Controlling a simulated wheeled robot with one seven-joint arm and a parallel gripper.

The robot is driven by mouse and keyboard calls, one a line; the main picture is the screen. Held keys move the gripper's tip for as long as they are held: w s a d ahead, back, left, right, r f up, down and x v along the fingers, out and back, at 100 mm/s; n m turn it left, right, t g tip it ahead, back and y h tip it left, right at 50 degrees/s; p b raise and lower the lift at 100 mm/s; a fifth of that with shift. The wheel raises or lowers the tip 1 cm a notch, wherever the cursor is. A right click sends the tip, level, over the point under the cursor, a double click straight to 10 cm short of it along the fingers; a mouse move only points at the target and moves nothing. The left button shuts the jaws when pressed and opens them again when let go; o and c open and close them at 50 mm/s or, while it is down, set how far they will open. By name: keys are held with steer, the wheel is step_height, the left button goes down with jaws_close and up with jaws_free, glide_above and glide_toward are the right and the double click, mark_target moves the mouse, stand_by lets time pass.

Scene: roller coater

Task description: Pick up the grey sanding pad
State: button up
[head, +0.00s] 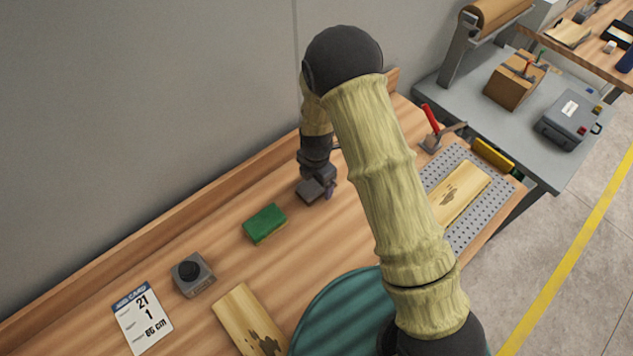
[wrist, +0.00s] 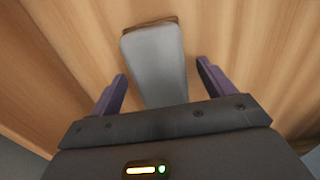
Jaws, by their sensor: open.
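The grey sanding pad (wrist: 155,62) lies on the wooden bench in the wrist view, a pale grey rounded block with a thin brown edge at its far end. My gripper (wrist: 162,70) is open, with one purple finger on each side of the pad and bare wood showing between each finger and the pad. The near end of the pad is hidden behind the gripper body. In the head view my gripper (head: 329,190) is low over the bench; I cannot clearly make out the pad there.
A green pad (head: 265,223) lies left of my gripper. Further left are a grey block with a black knob (head: 193,274), a card (head: 142,318) and a wooden board (head: 248,318). A perforated plate (head: 473,228) with another board (head: 461,192) and a red-handled clamp (head: 432,130) are right.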

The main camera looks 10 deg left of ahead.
steer(key=shift+f, duration=0.3)
steer(key=c, duration=1.1)
step_height(320, 180, up, 10)
steer(key=b, duration=0.3)
stand_by(0.4)
